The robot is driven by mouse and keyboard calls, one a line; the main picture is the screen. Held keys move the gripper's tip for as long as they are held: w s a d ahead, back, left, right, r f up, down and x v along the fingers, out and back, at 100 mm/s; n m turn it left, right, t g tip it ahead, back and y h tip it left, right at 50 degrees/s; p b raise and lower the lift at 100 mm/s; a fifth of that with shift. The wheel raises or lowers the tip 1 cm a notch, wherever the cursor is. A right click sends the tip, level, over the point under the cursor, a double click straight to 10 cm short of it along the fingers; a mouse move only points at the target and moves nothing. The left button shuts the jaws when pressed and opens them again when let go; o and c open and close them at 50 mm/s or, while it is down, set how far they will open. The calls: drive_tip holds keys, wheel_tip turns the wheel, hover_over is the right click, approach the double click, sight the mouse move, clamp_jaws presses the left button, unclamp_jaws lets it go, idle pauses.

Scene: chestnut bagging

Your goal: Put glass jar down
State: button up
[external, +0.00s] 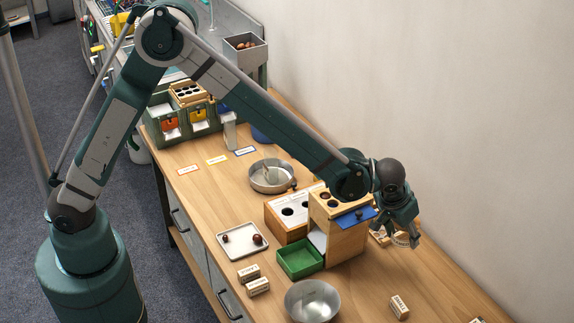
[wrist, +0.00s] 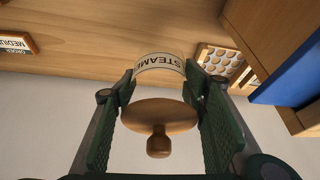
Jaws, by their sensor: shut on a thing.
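The glass jar shows in the wrist view as a round wooden lid with a knob (wrist: 158,125) and a cream label (wrist: 160,67) reading "STEAM", its end cut off. My gripper (wrist: 162,88) is shut on the jar, with one green finger on each side of it. In the external view my gripper (external: 405,228) is at the right, near the wall, and the pale label (external: 401,239) shows between its fingers. The jar's glass and base are mostly hidden, so I cannot tell whether it touches the table.
A wooden box with a blue flap (external: 357,217) stands just left of my gripper. A holed wooden tray (wrist: 229,66) lies close by in the wrist view. A green tray (external: 300,260), a metal bowl (external: 312,300) and small labelled blocks (external: 399,307) are nearer the front.

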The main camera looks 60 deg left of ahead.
sight(395, 242)
drive_tip(key=shift+f+b, duration=0.35)
drive_tip(key=shift+f, duration=2.3)
drive_tip(key=shift+f+b, duration=0.45)
drive_tip(key=shift+f, duration=1.8)
drive_tip(key=shift+f, duration=0.15)
drive_tip(key=o, duration=1)
drive_tip(key=shift+r, duration=0.2)
drive_tip(key=shift+p+v, duration=0.8)
drive_tip(key=shift+v, duration=2.9)
